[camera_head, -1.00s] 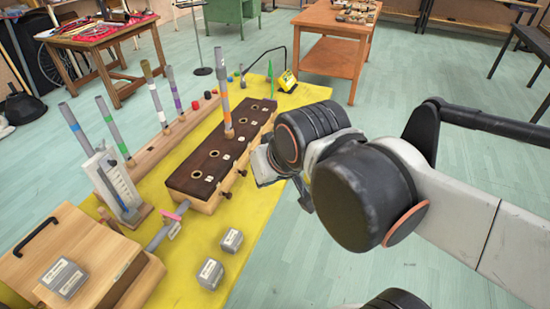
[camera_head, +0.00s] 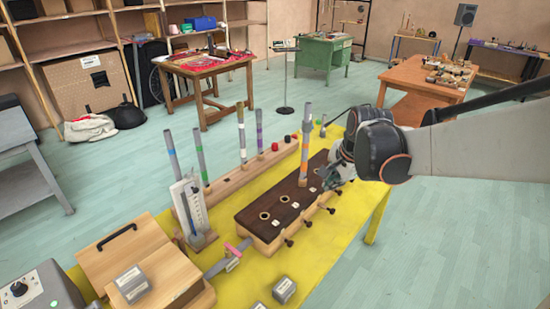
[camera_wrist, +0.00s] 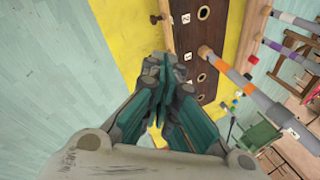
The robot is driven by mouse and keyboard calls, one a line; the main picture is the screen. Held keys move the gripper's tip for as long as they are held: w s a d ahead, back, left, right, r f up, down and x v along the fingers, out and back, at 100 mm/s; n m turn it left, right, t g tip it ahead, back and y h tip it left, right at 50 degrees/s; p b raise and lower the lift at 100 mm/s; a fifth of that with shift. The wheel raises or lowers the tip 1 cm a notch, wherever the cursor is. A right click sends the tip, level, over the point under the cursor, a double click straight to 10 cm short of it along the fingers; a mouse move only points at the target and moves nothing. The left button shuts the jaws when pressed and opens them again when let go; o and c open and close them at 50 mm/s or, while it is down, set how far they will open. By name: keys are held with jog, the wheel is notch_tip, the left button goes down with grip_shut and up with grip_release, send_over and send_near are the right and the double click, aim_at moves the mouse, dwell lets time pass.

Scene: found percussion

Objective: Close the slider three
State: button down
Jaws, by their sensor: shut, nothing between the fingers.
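A long wooden box (camera_head: 262,236) with a dark brown top (camera_head: 275,190) lies on the yellow table. Its top has a row of round holes with small white number tags. Dark slider knobs (camera_head: 308,224) stick out along its front side. A grey tube with coloured bands (camera_head: 304,150) stands upright in the third hole from the left. My gripper (camera_head: 334,184) is shut and empty at the box's right part, by its front side. In the wrist view my gripper's fingertips (camera_wrist: 168,62) hide part of the front edge. One tag reads 2 there; I cannot tell whether the fingers touch a knob.
Behind the box is a wooden rail (camera_head: 232,178) with several upright tubes. Open floor lies to the right.

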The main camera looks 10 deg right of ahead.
aim_at(331, 211)
jog(key=w+d+f+m+g+y+p, duration=0.1)
jog(key=w+d+f+m+g+p, duration=0.3)
jog(key=d+f+m, duration=1.1)
jog(key=shift+n+t, duration=0.7)
jog(key=shift+t, duration=0.1)
jog(key=b+x, duration=0.1)
jog(key=x, duration=0.2)
jog(key=b+x, duration=0.1)
jog(key=x, duration=0.2)
jog(key=b+x, duration=0.2)
jog(key=x, duration=0.2)
jog(key=shift+w+a, duration=0.25)
jog(key=shift+w, duration=0.05)
jog(key=shift+w+a+f+b, duration=0.2)
jog(key=shift+w+a, duration=0.2)
jog(key=shift+w, duration=0.2)
jog(key=shift+w+a+f+b, duration=0.15)
jog(key=shift+w+a, duration=0.3)
jog(key=shift+w, duration=0.15)
jog(key=shift+w+a+r, duration=0.1)
jog(key=shift+w+a, duration=0.25)
jog(key=shift+w, duration=0.15)
jog(key=shift+w, duration=0.1)
